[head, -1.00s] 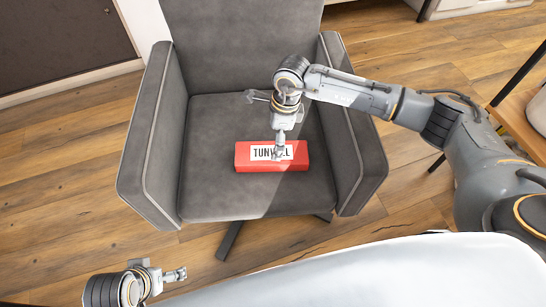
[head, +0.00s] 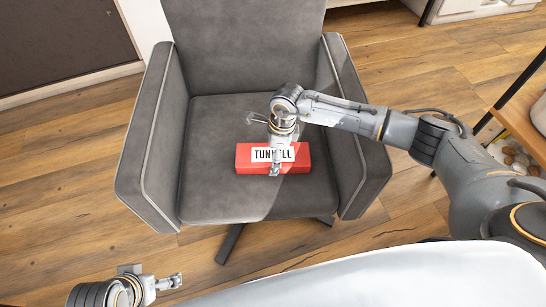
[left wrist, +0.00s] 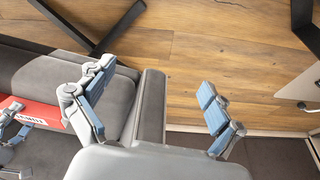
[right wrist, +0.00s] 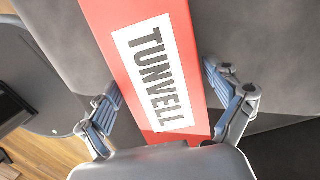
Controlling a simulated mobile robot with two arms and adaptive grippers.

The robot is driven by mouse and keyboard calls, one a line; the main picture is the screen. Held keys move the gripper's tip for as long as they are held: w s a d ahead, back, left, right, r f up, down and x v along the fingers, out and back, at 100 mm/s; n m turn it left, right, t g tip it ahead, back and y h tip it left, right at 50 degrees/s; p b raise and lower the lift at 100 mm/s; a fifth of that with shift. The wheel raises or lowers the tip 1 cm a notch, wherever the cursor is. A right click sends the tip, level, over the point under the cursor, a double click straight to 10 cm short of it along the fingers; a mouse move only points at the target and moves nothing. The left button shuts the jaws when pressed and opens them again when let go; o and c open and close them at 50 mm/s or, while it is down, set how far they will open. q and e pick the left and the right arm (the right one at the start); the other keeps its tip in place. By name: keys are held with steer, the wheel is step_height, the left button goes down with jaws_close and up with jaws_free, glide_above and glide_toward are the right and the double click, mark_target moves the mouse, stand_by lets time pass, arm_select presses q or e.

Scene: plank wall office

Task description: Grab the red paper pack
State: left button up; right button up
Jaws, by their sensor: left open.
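The red paper pack (head: 243,158), a long red box with a white "TUNVELL" label, lies flat on the seat of a grey armchair. My right gripper (head: 275,170) is above the pack and covers part of its label. In the right wrist view my right gripper (right wrist: 168,112) is open, with one finger on each side of the pack (right wrist: 125,70); whether they touch it I cannot tell. My left gripper (head: 172,282) is at the bottom left, away from the pack. In the left wrist view it (left wrist: 155,105) is open and empty, and the pack (left wrist: 40,115) shows at the left edge.
The grey armchair (head: 210,200) has raised armrests on both sides of the seat and a backrest behind. Wooden floor (head: 60,210) lies clear to the left. A wooden shelf or table (head: 525,110) stands at the right edge.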

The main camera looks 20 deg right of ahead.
steer(key=c, duration=1.1)
steer(key=shift+o, duration=0.2)
steer(key=shift+r, duration=0.1)
